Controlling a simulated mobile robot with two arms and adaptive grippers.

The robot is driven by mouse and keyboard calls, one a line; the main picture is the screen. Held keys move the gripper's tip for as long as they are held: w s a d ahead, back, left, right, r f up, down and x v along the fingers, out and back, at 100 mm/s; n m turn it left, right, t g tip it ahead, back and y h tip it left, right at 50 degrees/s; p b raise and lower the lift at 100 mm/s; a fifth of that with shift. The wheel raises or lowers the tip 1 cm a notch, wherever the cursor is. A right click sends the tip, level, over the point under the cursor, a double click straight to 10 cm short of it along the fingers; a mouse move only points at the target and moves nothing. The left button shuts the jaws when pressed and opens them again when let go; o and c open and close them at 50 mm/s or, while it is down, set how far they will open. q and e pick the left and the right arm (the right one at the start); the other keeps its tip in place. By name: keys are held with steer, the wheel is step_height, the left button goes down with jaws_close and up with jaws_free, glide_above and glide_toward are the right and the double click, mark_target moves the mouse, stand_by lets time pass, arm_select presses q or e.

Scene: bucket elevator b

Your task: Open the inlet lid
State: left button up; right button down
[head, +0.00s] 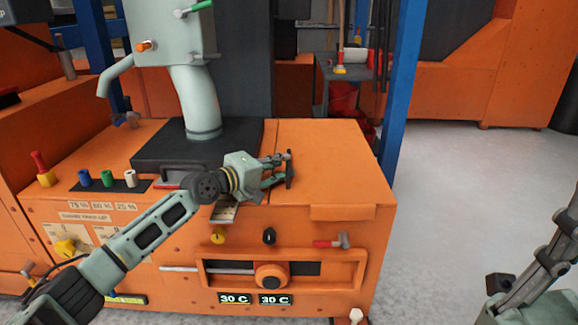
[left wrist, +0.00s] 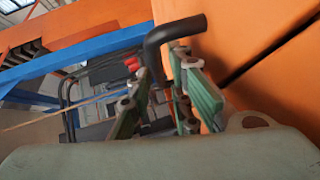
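The inlet lid seems to be the flat orange panel (head: 330,150) on top of the machine, right of the grey pipe, and it lies flat. A thin black bent handle (head: 290,168) stands by its left part. In the left wrist view the handle (left wrist: 175,35) bends over the fingers, its lower end dropping between them. My left gripper (head: 284,167) is at this handle, fingers apart on either side of it; I cannot tell whether they touch it. In the wrist view a visible gap lies between the fingers (left wrist: 165,105). Only part of my right arm shows at bottom right.
A grey pipe (head: 195,100) rises from a black plate (head: 150,150) left of the panel. A blue post (head: 402,85) stands behind the machine's right side. The front carries knobs and a red-handled lever (head: 328,243). Grey floor (head: 470,190) at right is clear.

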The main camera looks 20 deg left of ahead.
arm_select(q)
steer(key=shift+b+x, duration=0.55)
steer(key=shift+x, duration=0.95)
jaws_close()
